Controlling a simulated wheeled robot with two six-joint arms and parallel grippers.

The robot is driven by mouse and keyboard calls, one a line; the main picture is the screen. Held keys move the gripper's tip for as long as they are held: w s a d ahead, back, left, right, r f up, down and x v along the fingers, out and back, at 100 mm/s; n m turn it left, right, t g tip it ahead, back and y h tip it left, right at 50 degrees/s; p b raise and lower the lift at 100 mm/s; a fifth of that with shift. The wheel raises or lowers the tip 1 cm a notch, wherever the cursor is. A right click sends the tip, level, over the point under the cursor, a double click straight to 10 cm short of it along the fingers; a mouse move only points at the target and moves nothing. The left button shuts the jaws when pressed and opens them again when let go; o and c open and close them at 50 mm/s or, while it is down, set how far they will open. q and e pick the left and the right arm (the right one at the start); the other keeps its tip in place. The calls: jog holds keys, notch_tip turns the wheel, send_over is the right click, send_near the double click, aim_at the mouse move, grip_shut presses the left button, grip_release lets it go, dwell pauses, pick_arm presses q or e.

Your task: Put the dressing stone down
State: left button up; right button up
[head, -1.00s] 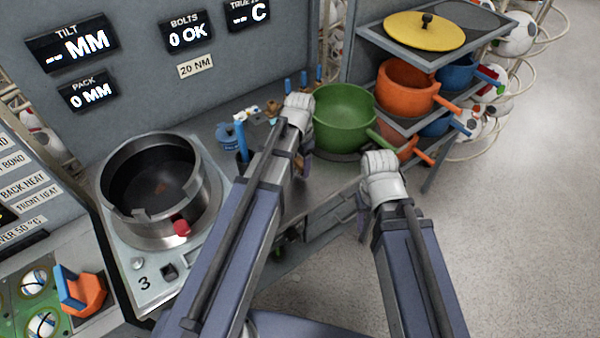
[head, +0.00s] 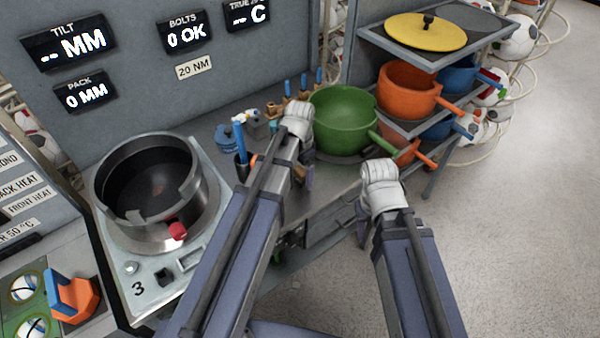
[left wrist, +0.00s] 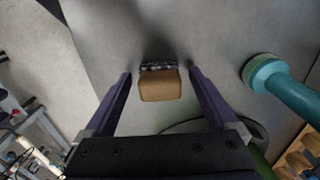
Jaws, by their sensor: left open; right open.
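The dressing stone, a tan block with a dark speckled end (left wrist: 160,86), is on the grey bench top in the left wrist view. It lies between the two spread fingers of my left gripper (left wrist: 160,88), with a gap on each side. In the head view my left gripper (head: 304,178) is over the bench in front of the green pot, and my arm mostly hides the stone. My right gripper (head: 362,225) is open and empty, off the front of the bench, its fingers partly hidden by the wrist.
The green pot (head: 340,125) stands close beyond my left gripper. A teal-handled tool (left wrist: 285,90) lies right of the stone in the wrist view. A metal ring press (head: 155,190) is at left. A shelf with an orange pot (head: 405,92) stands at right.

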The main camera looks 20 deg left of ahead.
aim_at(300, 170)
pick_arm(q)
jog(key=shift+r, duration=0.15)
notch_tip(300, 170, up, 12)
jog(key=p, duration=1.2)
jog(key=s+d+n+y, duration=0.1)
jog(key=s+d+n, duration=0.2)
jog(key=s+d, duration=0.7)
jog(key=s, duration=0.4)
jog(key=shift+s+d+n, duration=0.2)
jog(key=shift+d+n, duration=0.05)
jog(key=shift+n, duration=0.15)
notch_tip(300, 170, down, 6)
jog(key=b, duration=0.5)
jog(key=shift+b, duration=0.4)
